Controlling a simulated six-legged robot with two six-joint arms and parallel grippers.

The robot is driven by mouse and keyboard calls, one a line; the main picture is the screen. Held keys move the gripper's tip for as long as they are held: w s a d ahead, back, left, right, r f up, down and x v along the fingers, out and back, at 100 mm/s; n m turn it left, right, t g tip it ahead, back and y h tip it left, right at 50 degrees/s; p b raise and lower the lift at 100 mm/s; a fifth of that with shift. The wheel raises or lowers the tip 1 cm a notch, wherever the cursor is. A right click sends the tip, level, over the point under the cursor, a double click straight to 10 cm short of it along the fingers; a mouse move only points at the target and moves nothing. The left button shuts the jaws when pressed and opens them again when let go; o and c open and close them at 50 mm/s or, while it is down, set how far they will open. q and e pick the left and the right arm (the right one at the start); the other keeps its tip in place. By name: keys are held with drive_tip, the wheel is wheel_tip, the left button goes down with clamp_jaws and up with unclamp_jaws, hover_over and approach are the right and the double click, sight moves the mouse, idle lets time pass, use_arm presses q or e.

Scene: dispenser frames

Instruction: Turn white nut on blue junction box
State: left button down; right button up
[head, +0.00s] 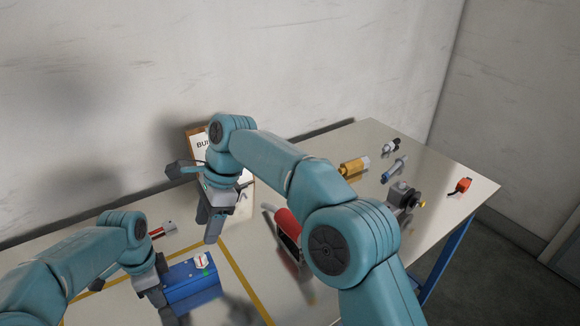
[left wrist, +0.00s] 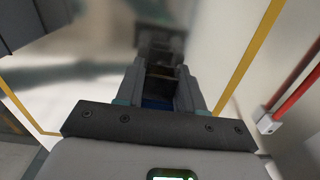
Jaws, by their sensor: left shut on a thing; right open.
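The blue junction box (head: 192,284) lies on the table at the lower left of the head view. A small white part with green and red on it (head: 202,262) sits on its top; I cannot tell clearly whether this is the nut. My left gripper (head: 158,288) is shut on the left end of the box. In the left wrist view, a bit of blue (left wrist: 158,103) shows between the fingers of my left gripper (left wrist: 165,82). My right gripper (head: 210,224) is open and empty, pointing down above the table, behind and slightly right of the box.
A clipboard (head: 196,133) leans by the wall behind my right gripper. A brass fitting (head: 353,168), a grey fitting (head: 401,196) and an orange part (head: 461,186) lie further right. Yellow tape (head: 243,276) marks the table.

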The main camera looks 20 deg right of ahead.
drive_tip(key=s+r, duration=0.3)
drive_tip(key=r, duration=0.2)
wheel_tip(320, 180, down, 4)
drive_tip(key=m+t+h, duration=0.1)
drive_tip(key=m+t, duration=0.1)
drive_tip(key=m, duration=0.4)
drive_tip(key=w+d+f+m+t, duration=0.15)
drive_tip(key=w+d+t, duration=0.35)
drive_tip(key=w+d, duration=0.65)
drive_tip(key=w+d+t, duration=0.1)
drive_tip(key=d, duration=0.7)
drive_tip(key=w+d+f+m+t+h, duration=0.1)
drive_tip(key=w+d+t, duration=0.1)
drive_tip(key=d, duration=0.6)
drive_tip(key=shift+w+d+f, duration=0.15)
drive_tip(key=shift+d+f, duration=0.05)
drive_tip(key=shift+f, duration=0.05)
